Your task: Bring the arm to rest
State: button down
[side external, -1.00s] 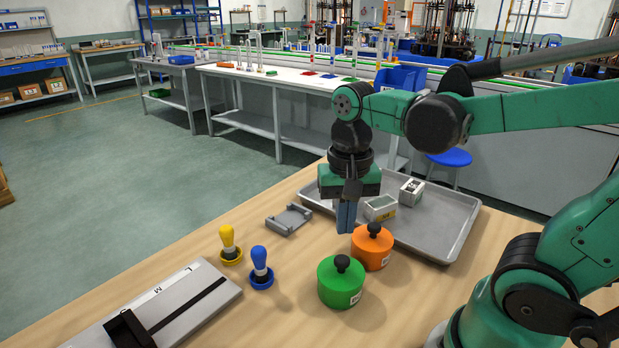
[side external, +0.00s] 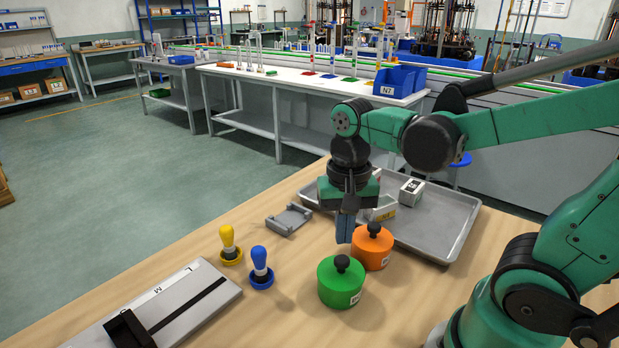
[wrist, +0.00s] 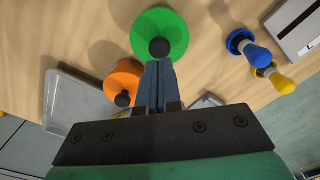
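My gripper (side external: 345,228) hangs pointing down above the table, just behind and left of the orange round pot (side external: 371,246). Its two blue fingers look together with nothing between them; they also show side by side in the wrist view (wrist: 158,84). The orange pot has a black knob and shows in the wrist view (wrist: 122,80). The green round pot (side external: 341,284) with a black knob stands in front of it, also in the wrist view (wrist: 172,28). My gripper appears clear of both pots. Part of a small box behind my gripper is hidden.
A grey tray (side external: 452,232) holds two small boxes, one a white box (side external: 411,191). A grey cradle (side external: 288,219) lies left of my gripper. A yellow stamp (side external: 228,243) and a blue stamp (side external: 261,268) stand at left front. A grey slotted board (side external: 190,300) lies nearest left.

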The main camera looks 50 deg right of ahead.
aim_at(342, 259)
jog(key=shift+f, duration=1.75)
jog(key=shift+r, duration=0.1)
jog(key=shift+r, duration=3.4)
jog(key=shift+w+a+f+n+t, duration=0.1)
jog(key=shift+f+n+t, duration=0.05)
jog(key=shift+n+t, duration=0.3)
jog(key=shift+w+a+f+n+t, duration=0.15)
jog(key=shift+w+a+n+t, duration=0.25)
jog(key=shift+n+t, duration=0.75)
jog(key=shift+w+a+f+n+t, duration=0.15)
jog(key=shift+w+n+t, duration=0.6)
jog(key=shift+n, duration=0.75)
jog(key=shift+w+a+f+n+t, duration=0.1)
jog(key=shift+w+a+n+t, duration=0.2)
jog(key=shift+n+t, duration=0.95)
